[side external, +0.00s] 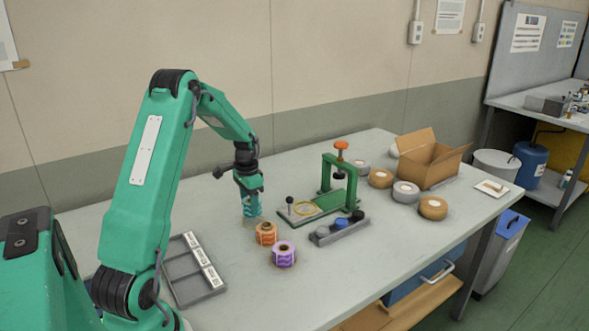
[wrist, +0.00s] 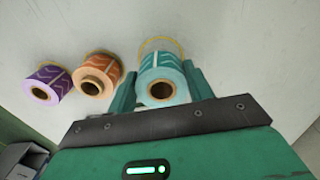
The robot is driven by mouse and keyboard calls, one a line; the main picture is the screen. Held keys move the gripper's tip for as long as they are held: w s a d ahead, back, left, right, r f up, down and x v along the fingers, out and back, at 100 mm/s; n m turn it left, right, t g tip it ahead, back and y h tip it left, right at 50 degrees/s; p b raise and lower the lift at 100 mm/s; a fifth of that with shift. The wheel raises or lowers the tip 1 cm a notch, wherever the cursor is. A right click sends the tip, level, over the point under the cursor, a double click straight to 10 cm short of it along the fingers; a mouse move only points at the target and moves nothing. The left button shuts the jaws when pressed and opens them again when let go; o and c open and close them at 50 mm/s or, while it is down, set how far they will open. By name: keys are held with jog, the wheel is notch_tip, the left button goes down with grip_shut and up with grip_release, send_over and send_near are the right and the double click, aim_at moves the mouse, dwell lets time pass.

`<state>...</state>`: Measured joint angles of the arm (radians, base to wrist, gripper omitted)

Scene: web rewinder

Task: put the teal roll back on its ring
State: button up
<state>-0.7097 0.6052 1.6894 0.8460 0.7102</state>
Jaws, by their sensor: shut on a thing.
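The teal roll (wrist: 163,72), with a patterned label band and a brown core, is between the fingers of my gripper (wrist: 160,90) in the wrist view. My gripper is shut on it. In the side view the teal roll (side external: 252,210) hangs upright under my gripper (side external: 250,192), low over the table. A thin yellow ring (wrist: 163,39) shows on the table behind the roll's far end in the wrist view; the roll hides the rest of it. I cannot tell whether the roll touches the table.
An orange roll (side external: 266,234) and a purple roll (side external: 284,254) stand close by. A green press (side external: 327,190) with a yellow circle on its base is to the right. A grey tray (side external: 183,285) lies at the front left. Tape rolls and a cardboard box (side external: 430,172) are farther right.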

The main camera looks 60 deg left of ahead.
jog(key=shift+f, duration=1.65)
jog(key=shift+f, duration=0.15)
jog(key=o, duration=1.1)
notch_tip(320, 180, up, 12)
jog(key=shift+d+r, duration=0.1)
jog(key=shift+r, duration=0.1)
